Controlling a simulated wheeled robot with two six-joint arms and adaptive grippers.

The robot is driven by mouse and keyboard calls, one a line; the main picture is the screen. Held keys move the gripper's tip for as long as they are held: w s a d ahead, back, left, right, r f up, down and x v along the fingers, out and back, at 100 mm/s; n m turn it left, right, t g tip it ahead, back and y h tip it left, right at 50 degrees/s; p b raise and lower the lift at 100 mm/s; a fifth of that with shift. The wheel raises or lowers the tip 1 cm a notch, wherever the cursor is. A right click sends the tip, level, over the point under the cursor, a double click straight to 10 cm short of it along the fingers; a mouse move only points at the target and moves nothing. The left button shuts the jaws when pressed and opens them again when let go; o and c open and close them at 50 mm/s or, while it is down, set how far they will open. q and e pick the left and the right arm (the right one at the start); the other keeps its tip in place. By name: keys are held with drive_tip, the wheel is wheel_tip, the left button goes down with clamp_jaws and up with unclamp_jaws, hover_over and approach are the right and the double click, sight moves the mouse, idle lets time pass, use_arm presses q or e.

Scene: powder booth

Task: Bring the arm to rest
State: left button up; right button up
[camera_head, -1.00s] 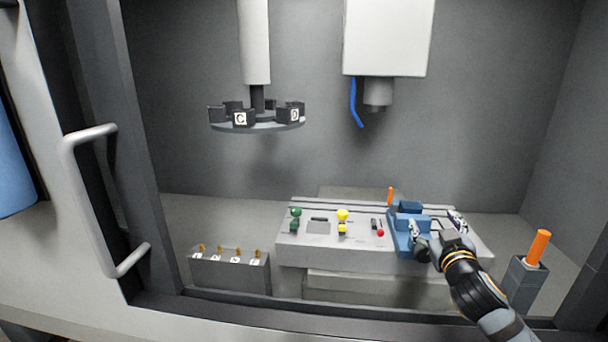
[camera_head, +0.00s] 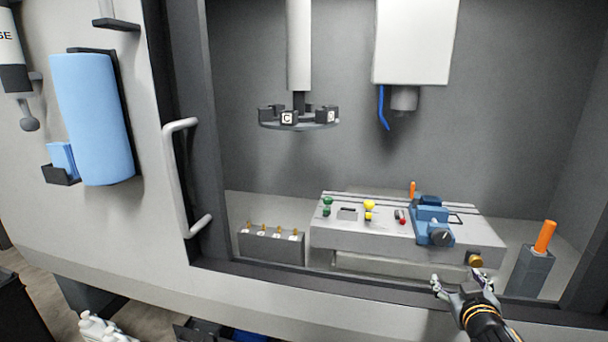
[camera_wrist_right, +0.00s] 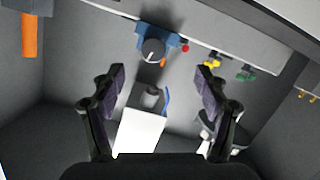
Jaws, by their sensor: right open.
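My right gripper (camera_head: 462,284) is open and empty, low in front of the grey machine table (camera_head: 350,236) in the head view. In the right wrist view its two dark fingers (camera_wrist_right: 160,90) stand wide apart with nothing between the pads. The blue vise (camera_head: 431,218) with a dark round knob (camera_head: 441,237) sits on the table, beyond and apart from the gripper. The vise also shows in the wrist view (camera_wrist_right: 172,40). My left gripper is not in view.
A brass knob (camera_head: 475,260) on the table's front lies close to my right gripper. A grey holder with an orange handle (camera_head: 544,236) stands to the right. The booth's door handle (camera_head: 176,185), a tool carousel (camera_head: 300,124) and a row box (camera_head: 270,247) are to the left.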

drive_tip(key=s+a+f+g+y, duration=0.2)
drive_tip(key=s+a+f+g, duration=0.4)
drive_tip(key=s+f, duration=0.65)
drive_tip(key=s+a+f+g+y, duration=0.1)
drive_tip(key=s+a+f+g, duration=0.4)
drive_tip(key=s+f, duration=0.7)
wheel_tip(320, 180, down, 21)
drive_tip(key=s+d+g+p, duration=0.1)
drive_tip(key=s+d+p, duration=0.1)
drive_tip(key=s, duration=0.1)
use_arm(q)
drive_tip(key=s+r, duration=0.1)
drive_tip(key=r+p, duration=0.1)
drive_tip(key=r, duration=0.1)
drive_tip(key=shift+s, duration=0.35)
use_arm(e)
drive_tip(key=s+d+f+g, duration=0.1)
drive_tip(key=s+f, duration=1.5)
drive_tip(key=s, duration=0.3)
drive_tip(key=shift+d+f, duration=0.3)
drive_tip(key=shift+d, duration=0.05)
